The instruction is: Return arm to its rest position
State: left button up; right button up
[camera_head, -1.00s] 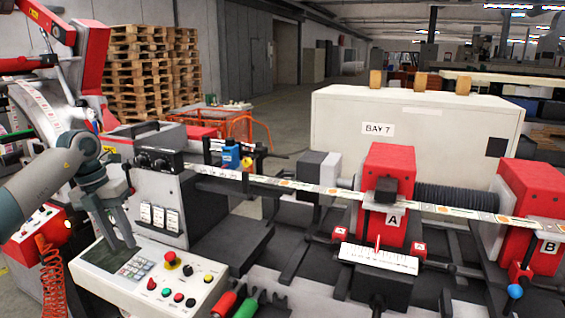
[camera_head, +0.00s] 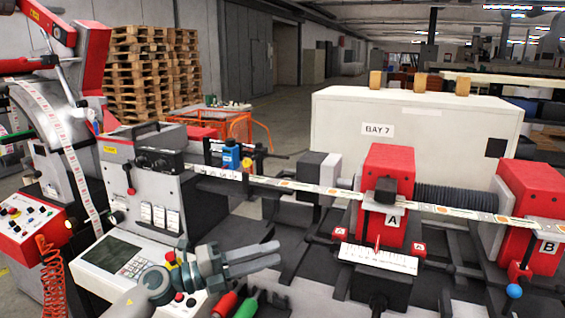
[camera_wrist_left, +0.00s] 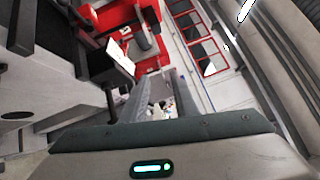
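My left gripper (camera_head: 279,253) is in the lower middle of the head view, with its arm coming in from the bottom left. Its two grey fingers point right, with a narrow gap between them and nothing held. It is in front of the control panel (camera_head: 118,262) and hides part of its buttons. In the left wrist view the fingers (camera_wrist_left: 160,88) also stand apart, with small blurred items visible between them. My right gripper is not in view.
The red units A (camera_head: 386,160) and B (camera_head: 545,190) stand at the right, with the label web (camera_head: 300,188) running across. Red and green handles (camera_head: 236,303) are just below my fingers. A red coiled cable (camera_head: 52,275) hangs at left.

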pick_arm(q)
jog(key=s+a+f+n+t+y, duration=0.45)
jog(key=a+f+n+y, duration=0.4)
jog(key=n, duration=0.55)
jog(key=s+a+f+n+t+y, duration=0.45)
jog(key=a+f+n+y, duration=0.45)
jog(key=n, duration=0.5)
jog(key=s+a+f+n+g+y, duration=0.2)
jog(key=s+f+n+g, duration=0.3)
jog(key=s+f, duration=0.9)
jog(key=s+f+g+h, duration=0.1)
jog(key=s+f+g, duration=0.15)
jog(key=s, duration=0.65)
jog(key=s+f+g+h, duration=0.15)
jog(key=s+g, duration=0.25)
jog(key=s, duration=0.5)
notch_tip(320, 180, down, 30)
jog(key=s+g+y, duration=0.1)
jog(key=g, duration=0.1)
jog(key=s+a+f+b, duration=0.1)
jog(key=s+a+f, duration=0.1)
jog(key=s+f, duration=1.5)
jog(key=shift+s+a+f+m+g+b, duration=0.2)
jog(key=shift+s+f+m+g+b, duration=0.2)
jog(key=shift+s, duration=0.15)
